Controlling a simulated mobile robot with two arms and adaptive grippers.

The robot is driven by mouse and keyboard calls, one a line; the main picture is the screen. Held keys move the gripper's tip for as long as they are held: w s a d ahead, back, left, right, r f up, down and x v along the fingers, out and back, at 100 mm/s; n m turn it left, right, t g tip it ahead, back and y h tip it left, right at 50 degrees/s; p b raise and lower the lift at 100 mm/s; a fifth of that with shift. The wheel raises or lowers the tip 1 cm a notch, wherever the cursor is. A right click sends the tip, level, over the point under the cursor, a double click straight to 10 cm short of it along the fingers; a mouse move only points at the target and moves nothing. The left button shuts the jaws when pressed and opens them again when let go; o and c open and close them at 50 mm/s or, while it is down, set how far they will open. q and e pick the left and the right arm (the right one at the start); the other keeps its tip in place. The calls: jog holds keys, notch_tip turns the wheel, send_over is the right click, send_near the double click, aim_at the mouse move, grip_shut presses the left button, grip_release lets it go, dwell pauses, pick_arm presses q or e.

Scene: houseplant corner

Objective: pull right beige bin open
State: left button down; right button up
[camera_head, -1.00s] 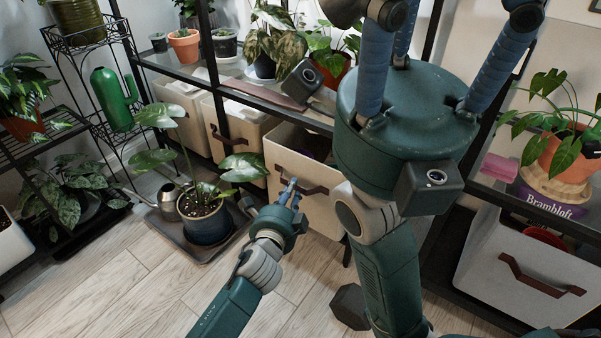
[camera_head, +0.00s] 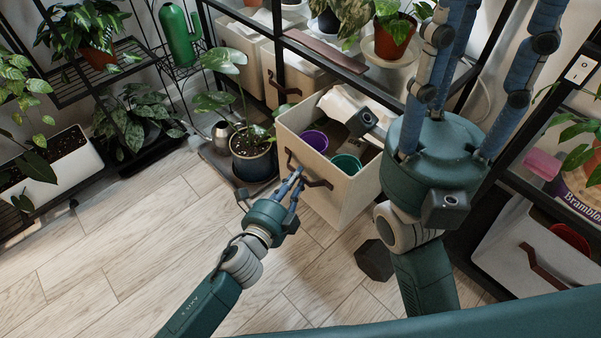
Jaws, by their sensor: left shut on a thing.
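The right beige bin (camera_head: 354,194) of the middle rack stands pulled well out from under the shelf, its top open. A purple pot (camera_head: 314,141), a teal pot (camera_head: 346,165) and something white lie in it. My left gripper (camera_head: 296,178) is shut on its dark red handle (camera_head: 318,183) at the front; the fingertips are partly hidden against the handle. My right gripper (camera_head: 480,70) is raised in the right foreground, fingers spread and empty, some tips cut off by the top edge. It hides part of the rack behind.
Two more beige bins (camera_head: 284,84) stand farther back under the shelf. A potted plant in a dark blue pot (camera_head: 253,163) stands on a tray left of the open bin. A pale bin (camera_head: 535,250) stands at right. Floor at front left is clear.

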pick_arm(q)
jog(key=c, duration=1.7)
grip_release()
jog(key=shift+o, duration=0.2)
jog(key=v, duration=1.2)
jog(key=shift+r, duration=0.1)
